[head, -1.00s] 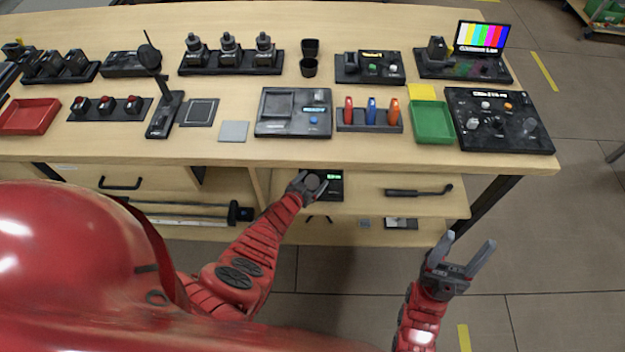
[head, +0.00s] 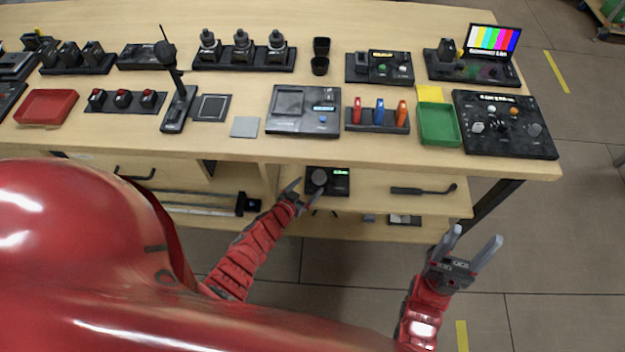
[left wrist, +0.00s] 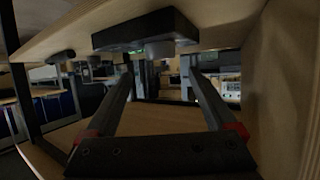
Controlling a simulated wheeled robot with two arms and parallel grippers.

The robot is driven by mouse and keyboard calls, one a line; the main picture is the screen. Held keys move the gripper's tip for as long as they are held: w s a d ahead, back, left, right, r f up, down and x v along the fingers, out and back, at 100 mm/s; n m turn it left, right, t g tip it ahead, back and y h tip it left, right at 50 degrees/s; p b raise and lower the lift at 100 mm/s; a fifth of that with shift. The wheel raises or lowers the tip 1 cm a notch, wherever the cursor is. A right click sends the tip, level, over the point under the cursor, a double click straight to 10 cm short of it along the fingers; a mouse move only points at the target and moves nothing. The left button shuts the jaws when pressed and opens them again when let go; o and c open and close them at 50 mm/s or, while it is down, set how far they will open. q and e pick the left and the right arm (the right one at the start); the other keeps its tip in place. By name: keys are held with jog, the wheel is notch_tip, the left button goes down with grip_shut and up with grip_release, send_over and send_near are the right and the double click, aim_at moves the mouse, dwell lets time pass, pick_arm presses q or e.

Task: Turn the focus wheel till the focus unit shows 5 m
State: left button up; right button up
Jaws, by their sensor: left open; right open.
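The focus unit (head: 340,188) is a small black box on the shelf under the tabletop. Its round grey focus wheel (head: 319,176) faces up on the left part, and a green display (head: 341,171) glows behind it at the right; its digits are too small to read. My left gripper (head: 305,187) is open at the wheel's near left side, with the wheel apparently clear of its fingers. In the left wrist view the unit (left wrist: 125,36) and wheel (left wrist: 160,50) appear upside down, beyond the open fingers. My right gripper (head: 474,246) is open and empty, right of the shelf over the floor.
The tabletop edge (head: 400,168) overhangs above the shelf. A dark handled tool (head: 422,190) lies on the shelf to the right. A wooden divider stands left of the unit. The tabletop holds many devices, a red tray (head: 46,121) and a green tray (head: 455,126).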

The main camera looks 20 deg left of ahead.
pick_arm(q)
jog(key=v, duration=0.8)
jog(key=shift+s+b, duration=0.3)
jog(key=shift+r, duration=0.15)
